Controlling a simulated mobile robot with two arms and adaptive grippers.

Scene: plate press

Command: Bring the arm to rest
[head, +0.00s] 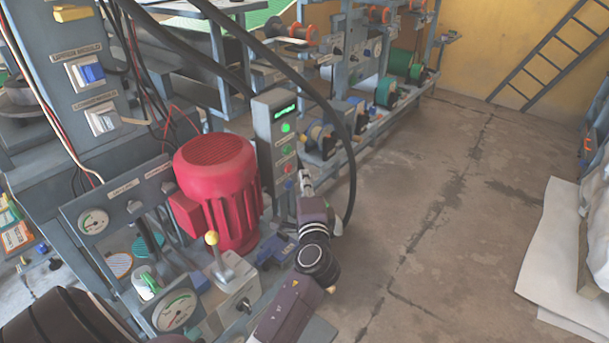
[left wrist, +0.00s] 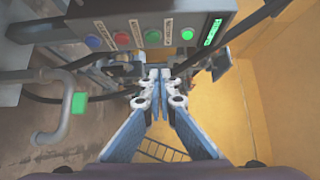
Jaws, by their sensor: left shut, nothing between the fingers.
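My left arm (head: 295,285) comes up from the bottom of the head view. Its gripper (head: 305,182) points up and away, just right of the grey control post (head: 268,150). In the left wrist view the two blue fingers (left wrist: 158,88) meet at their tips, shut with nothing between them. The button panel (left wrist: 150,30) runs across the top of that view, apart from the fingertips as far as I can tell. Its display (left wrist: 212,32) and a green button (left wrist: 187,34) are lit. My right gripper is in neither view.
A red motor (head: 218,185) stands left of the post. A lever with a yellow knob (head: 212,238) and gauges (head: 177,310) are near the arm. Cables (head: 335,110) arch over the post. Shelves with spools (head: 387,90) stand behind.

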